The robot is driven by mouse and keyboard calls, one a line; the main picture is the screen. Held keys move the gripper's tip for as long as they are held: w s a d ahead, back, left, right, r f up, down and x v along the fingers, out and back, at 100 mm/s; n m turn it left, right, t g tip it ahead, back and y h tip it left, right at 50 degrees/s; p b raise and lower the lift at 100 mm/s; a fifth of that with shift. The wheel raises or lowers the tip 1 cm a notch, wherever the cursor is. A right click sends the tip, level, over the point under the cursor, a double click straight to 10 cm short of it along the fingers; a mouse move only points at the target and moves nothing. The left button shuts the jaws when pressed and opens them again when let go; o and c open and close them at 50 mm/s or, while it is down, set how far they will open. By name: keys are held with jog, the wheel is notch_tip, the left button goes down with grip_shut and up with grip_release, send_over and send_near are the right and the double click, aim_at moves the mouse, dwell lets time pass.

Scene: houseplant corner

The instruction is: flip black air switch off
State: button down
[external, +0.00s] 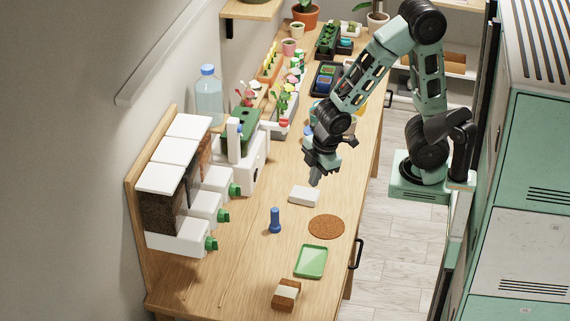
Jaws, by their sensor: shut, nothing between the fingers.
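My gripper (315,181) is shut and empty. It points down above the wooden worktop, just above and behind a small white block (304,196). A white machine (257,160) with a green top part (243,130) stands to the left of my gripper, apart from it. I cannot make out a black air switch in this view. It may be too small or hidden, so I cannot tell its position.
White dispensers (195,207) with green nozzles line the left. A blue bottle-like object (275,220), a cork disc (326,226), a green tray (311,261) and a brown block (286,294) lie in front. Potted plants crowd the back; the front right worktop has bare room.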

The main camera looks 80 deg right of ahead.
aim_at(256, 175)
jog(key=w+d+f+n+t+b, duration=0.1)
jog(key=w+d+f+n, duration=0.1)
jog(key=w+d+f, duration=0.35)
jog(key=w+d+f+n+t+b, duration=0.1)
jog(key=w+d+f+n+b, duration=0.1)
jog(key=w+d, duration=0.65)
jog(key=d+f+n+b, duration=0.1)
jog(key=d+f+n, duration=0.3)
jog(key=d, duration=1)
jog(key=shift+s+d+f+n+t, duration=0.3)
jog(key=shift+s+d+f, duration=0.1)
jog(key=shift+f, duration=1.25)
jog(key=shift+w+f+b, duration=0.1)
jog(key=shift+b, duration=0.2)
jog(key=b+x, duration=0.4)
jog(key=x, duration=0.6)
jog(key=shift+w+r+p, duration=0.2)
jog(key=shift+w+p, duration=0.35)
jog(key=shift+p, duration=0.05)
jog(key=shift+w+r+p, duration=0.25)
jog(key=shift+w+p, duration=0.35)
jog(key=shift+w+f+p, duration=0.1)
jog(key=shift+w+p, duration=0.3)
jog(key=shift+w, duration=0.4)
